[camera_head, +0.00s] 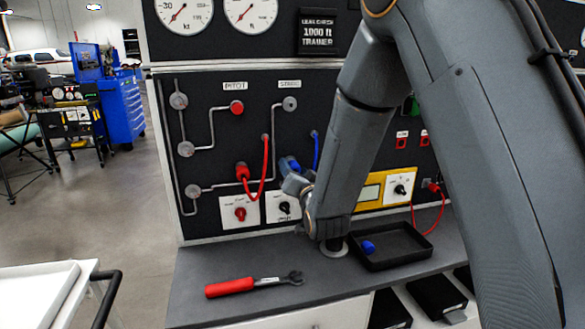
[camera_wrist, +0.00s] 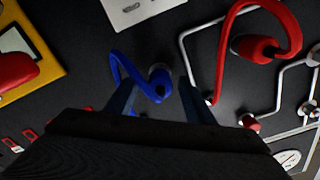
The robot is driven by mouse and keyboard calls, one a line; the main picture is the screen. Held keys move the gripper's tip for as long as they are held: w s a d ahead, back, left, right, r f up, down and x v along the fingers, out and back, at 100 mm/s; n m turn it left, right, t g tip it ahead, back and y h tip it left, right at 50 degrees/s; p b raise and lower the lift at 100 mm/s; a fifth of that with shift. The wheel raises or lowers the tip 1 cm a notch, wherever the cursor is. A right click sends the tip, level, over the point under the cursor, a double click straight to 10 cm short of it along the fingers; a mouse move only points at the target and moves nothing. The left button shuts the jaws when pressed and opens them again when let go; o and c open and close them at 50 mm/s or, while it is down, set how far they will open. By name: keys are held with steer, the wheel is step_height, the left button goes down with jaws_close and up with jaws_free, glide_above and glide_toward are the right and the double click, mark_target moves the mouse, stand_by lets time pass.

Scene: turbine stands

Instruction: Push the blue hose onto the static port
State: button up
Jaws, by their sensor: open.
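The blue hose (camera_head: 316,148) hangs from the dark panel, and its thick blue end (camera_head: 291,163) shows just above my gripper (camera_head: 294,184). In the wrist view the blue hose (camera_wrist: 124,65) curves to its end (camera_wrist: 160,82), which appears between the two fingers of my open gripper (camera_wrist: 157,97). Neither finger clearly touches it. The static port (camera_head: 289,103) is a round grey fitting under its label, above the hose end and uncovered. I cannot make it out in the wrist view.
The pitot port (camera_head: 237,107) has a red cap, and a red hose (camera_head: 262,181) loops left of my gripper. On the bench lie a red-handled wrench (camera_head: 252,286) and a black tray (camera_head: 405,253) holding a blue cap (camera_head: 368,246). A yellow-framed meter (camera_head: 371,193) is at right.

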jaws_close()
steer(key=shift+s+d, duration=0.2)
steer(key=shift+s, duration=0.45)
stand_by(0.4)
steer(key=shift+v, duration=1.4)
